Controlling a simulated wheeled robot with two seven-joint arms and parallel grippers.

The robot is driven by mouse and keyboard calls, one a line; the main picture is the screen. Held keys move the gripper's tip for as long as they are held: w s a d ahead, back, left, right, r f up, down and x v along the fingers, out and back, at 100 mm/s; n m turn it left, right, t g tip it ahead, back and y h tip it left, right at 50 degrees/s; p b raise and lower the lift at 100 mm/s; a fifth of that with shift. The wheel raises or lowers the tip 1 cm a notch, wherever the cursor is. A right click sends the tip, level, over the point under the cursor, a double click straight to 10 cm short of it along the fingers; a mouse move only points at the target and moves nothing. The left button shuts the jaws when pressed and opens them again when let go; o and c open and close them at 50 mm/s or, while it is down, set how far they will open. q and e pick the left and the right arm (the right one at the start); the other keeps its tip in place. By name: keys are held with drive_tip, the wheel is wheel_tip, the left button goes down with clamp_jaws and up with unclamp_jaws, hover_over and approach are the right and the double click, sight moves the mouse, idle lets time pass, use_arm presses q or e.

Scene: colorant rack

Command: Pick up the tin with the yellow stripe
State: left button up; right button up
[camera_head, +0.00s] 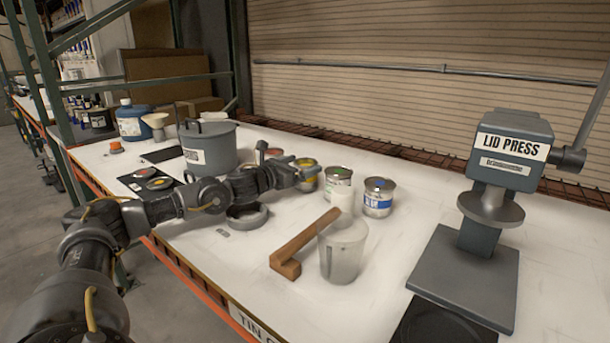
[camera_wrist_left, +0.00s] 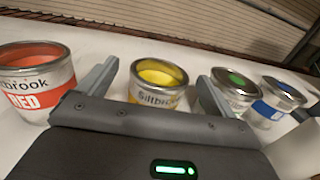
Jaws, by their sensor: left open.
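The yellow tin (camera_head: 307,165) stands upright on the white table, partly hidden behind my left gripper (camera_head: 303,177) in the head view. In the left wrist view the yellow tin (camera_wrist_left: 160,93) has a yellow round top and a partly visible label. My left gripper (camera_wrist_left: 156,72) is open, with one finger on each side of this tin; I cannot tell whether they touch it. A red tin (camera_wrist_left: 36,85) stands to the left, and a green tin (camera_wrist_left: 238,88) and a blue tin (camera_wrist_left: 277,101) to the right. My right gripper is not in view.
A wooden mallet (camera_head: 305,238) and a translucent beaker (camera_head: 342,252) are in front of the tins. A grey lid press (camera_head: 510,145) stands at the right. A large grey pot (camera_head: 215,150) is behind my left arm. Clear table lies between blue tin and press.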

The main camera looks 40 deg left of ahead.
sight(310, 160)
use_arm(q)
drive_tip(key=shift+w+d+p, duration=0.2)
drive_tip(key=shift+w+p, duration=0.15)
drive_tip(key=shift+w, duration=1.6)
drive_tip(key=shift+r, duration=0.1)
drive_tip(key=c, duration=1.2)
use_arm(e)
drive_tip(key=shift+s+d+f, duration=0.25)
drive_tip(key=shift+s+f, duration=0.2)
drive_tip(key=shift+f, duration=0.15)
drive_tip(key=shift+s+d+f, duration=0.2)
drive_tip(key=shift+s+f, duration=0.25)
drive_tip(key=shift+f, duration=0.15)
use_arm(q)
drive_tip(key=shift+r, duration=0.15)
